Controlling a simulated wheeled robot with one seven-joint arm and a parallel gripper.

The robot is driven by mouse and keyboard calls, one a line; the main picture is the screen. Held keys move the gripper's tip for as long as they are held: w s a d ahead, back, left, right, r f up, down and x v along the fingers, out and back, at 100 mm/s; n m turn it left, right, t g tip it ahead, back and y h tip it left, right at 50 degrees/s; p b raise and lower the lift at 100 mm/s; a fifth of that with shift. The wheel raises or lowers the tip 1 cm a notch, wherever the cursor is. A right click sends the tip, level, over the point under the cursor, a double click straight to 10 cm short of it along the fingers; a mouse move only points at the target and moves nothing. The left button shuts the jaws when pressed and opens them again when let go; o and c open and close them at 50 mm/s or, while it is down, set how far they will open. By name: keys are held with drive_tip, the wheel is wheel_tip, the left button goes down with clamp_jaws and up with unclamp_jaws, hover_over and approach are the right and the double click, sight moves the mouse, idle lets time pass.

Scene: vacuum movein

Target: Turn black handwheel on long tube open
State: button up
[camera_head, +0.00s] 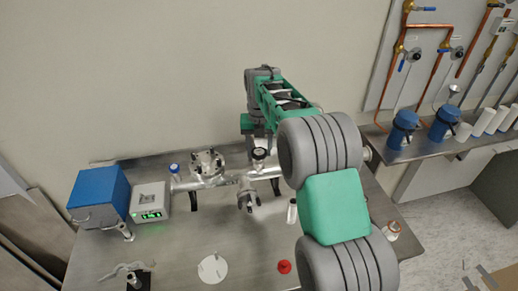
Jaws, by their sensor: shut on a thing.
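The long metal tube (228,181) lies horizontally across the steel bench on dark supports, and its right end passes behind my arm. The black handwheel (259,154) stands on top of the tube, right of the flanged chamber. My gripper (258,147) comes down from above and is shut on the black handwheel. The fingers are small and dark here, so their exact contact is hard to see. How far the handwheel is turned cannot be told.
A flanged chamber (207,165) and a blue knob (174,168) sit left on the tube. A blue box (98,193) and a display unit (150,201) stand at the left. A white disc (212,268) and red piece (284,267) lie in front. My arm covers the bench's right part.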

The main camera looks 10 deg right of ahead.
sight(259, 152)
drive_tip(key=shift+r, duration=0.1)
idle(0.3)
drive_tip(key=o, duration=1.4)
drive_tip(key=shift+c, duration=0.2)
wheel_tip(259, 152, up, 8)
drive_tip(key=shift+f+b, duration=0.15)
drive_tip(key=shift+b, duration=0.5)
